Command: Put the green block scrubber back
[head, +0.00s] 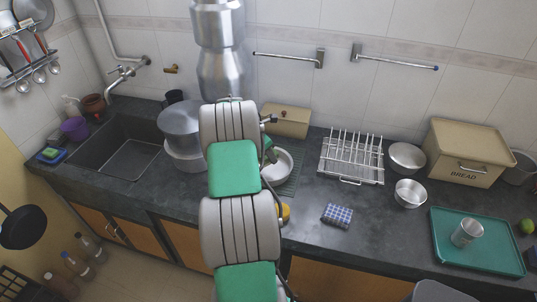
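A small green block with a yellowish edge (50,153) lies on a blue dish (61,157) at the far left end of the counter, left of the sink. It looks like the green block scrubber, but it is small in the picture. My grey and green arm rises through the middle of the head view, over the counter. Small dark parts show at its right edge, near a white bowl (277,167). I cannot make out my gripper's fingers; they are hidden behind the arm.
The sink (125,155) has a purple cup (74,128) at its left and large pots (181,127) at its right. A wire rack (351,158), checkered cloth (337,215), metal bowls (406,157), bread box (465,152) and teal tray (450,255) stand to the right.

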